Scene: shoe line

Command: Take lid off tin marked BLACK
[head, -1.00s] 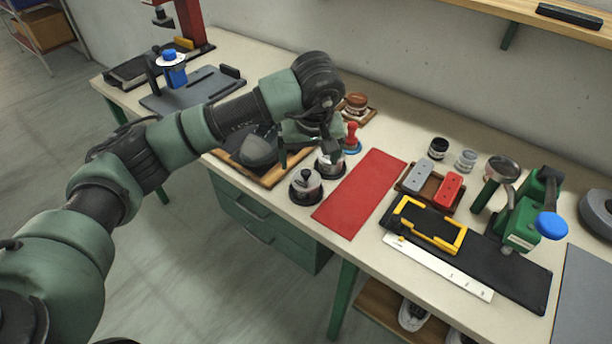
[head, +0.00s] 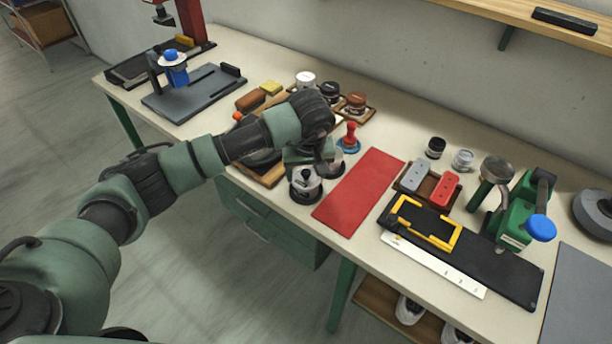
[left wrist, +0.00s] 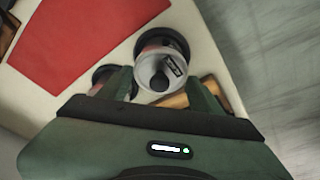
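A round tin with a pale metal lid and black knob (head: 306,182) stands upright on a dark round base near the table's front edge. In the left wrist view the same lid (left wrist: 153,73) shows a small dark label whose word I cannot read. A second similar tin (head: 332,165) stands just behind it, mostly hidden by my left gripper; its edge shows in the left wrist view (left wrist: 104,75). My left gripper (left wrist: 162,88) is open, its two fingers apart, with the nearer tin's lid seen between and just beyond their tips. I cannot tell contact. My right gripper is not in view.
A red mat (head: 360,192) lies right of the tins. A wooden tray (head: 270,177) lies left, under my arm. A stand with a blue top (head: 172,68) is far left; a green press (head: 524,210) is at right.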

